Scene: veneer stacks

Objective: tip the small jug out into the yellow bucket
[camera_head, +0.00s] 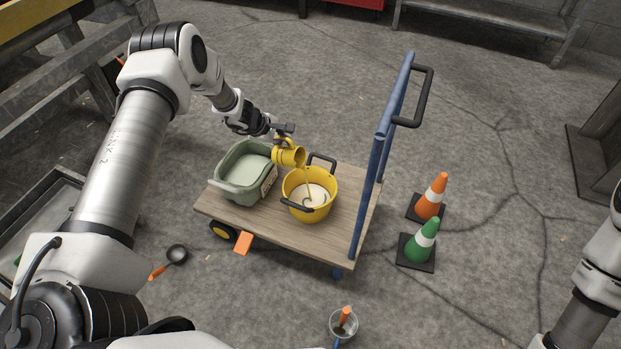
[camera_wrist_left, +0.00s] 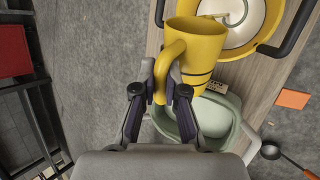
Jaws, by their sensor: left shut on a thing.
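The small yellow jug (camera_head: 290,155) is tipped, its mouth toward the yellow bucket (camera_head: 326,182). A thin yellowish stream runs from its lip down into the bucket, which holds pale contents. My left gripper (camera_head: 280,134) is shut on the jug's handle and holds the jug above the bucket's left rim. In the left wrist view the gripper (camera_wrist_left: 163,88) grips the handle of the jug (camera_wrist_left: 195,48), and the bucket (camera_wrist_left: 262,42) shows beyond it. My right gripper is out of view.
The bucket and a grey-green tub (camera_head: 226,190) stand on a wooden cart (camera_head: 288,238) with a blue push handle (camera_head: 369,190). Orange (camera_head: 430,200) and green (camera_head: 420,245) cones stand right of it. A ladle (camera_head: 175,256) and clear cup (camera_head: 338,326) are on the floor.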

